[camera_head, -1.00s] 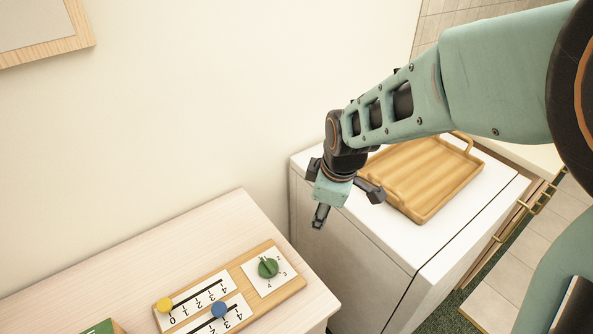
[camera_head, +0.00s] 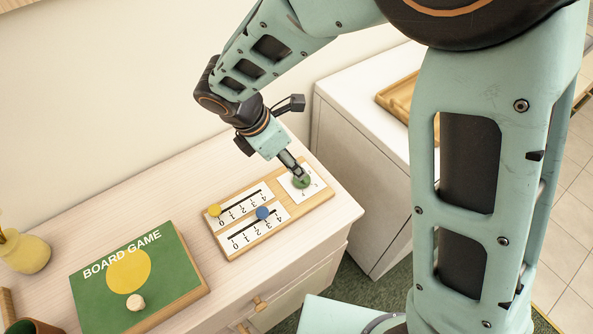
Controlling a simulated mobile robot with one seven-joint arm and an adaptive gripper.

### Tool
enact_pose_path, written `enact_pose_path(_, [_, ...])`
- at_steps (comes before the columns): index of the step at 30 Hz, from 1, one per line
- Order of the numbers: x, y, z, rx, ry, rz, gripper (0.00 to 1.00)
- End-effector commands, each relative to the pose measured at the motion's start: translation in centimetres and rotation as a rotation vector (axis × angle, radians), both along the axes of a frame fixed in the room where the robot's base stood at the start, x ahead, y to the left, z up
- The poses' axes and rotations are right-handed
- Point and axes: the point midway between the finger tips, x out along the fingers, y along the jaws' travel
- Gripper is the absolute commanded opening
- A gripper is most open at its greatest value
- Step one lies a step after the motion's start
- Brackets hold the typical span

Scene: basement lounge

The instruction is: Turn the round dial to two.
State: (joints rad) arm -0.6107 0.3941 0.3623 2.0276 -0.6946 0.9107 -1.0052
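The round dial (camera_head: 302,181) is a green knob on a white square plate (camera_head: 312,193) at the right end of a wooden board (camera_head: 240,252). Small numerals ring the dial, but they are too small and partly covered to read, and its setting cannot be told. My gripper (camera_head: 298,172) points down at the dial from the upper left, its tip at or just over the knob and hiding part of it. Whether it touches the knob, and whether the fingers are apart or closed on it, cannot be told.
The board also has two numbered slider tracks, with a yellow knob (camera_head: 214,210) and a blue knob (camera_head: 263,213). A green board game box (camera_head: 165,293) lies to the left, and a yellow vase (camera_head: 24,254) stands farther left. A white cabinet (camera_head: 365,97) with a wooden tray (camera_head: 400,97) stands right.

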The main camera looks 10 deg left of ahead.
Motion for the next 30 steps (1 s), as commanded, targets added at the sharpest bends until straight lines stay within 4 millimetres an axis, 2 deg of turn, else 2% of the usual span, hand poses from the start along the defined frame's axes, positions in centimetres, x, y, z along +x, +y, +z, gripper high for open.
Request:
enact_pose_path(1, [0.2,-0.4,-1.1,-0.004,0.004,-0.002,0.50])
enact_pose_path(6, [1.2,-1.2,-4.2,-0.003,0.004,-0.002,0.50])
enact_pose_path(12, [2.1,-1.9,-6.9,-0.001,0.003,-0.001,0.50])
enact_pose_path(18, [2.5,-2.2,-8.0,0.001,0.001,-0.002,0.50])
enact_pose_path(26, [2.5,-2.2,-8.1,0.002,0.001,-0.002,0.50])
enact_pose_path(30, [2.5,-2.2,-8.1,0.002,0.001,-0.002,0.35])
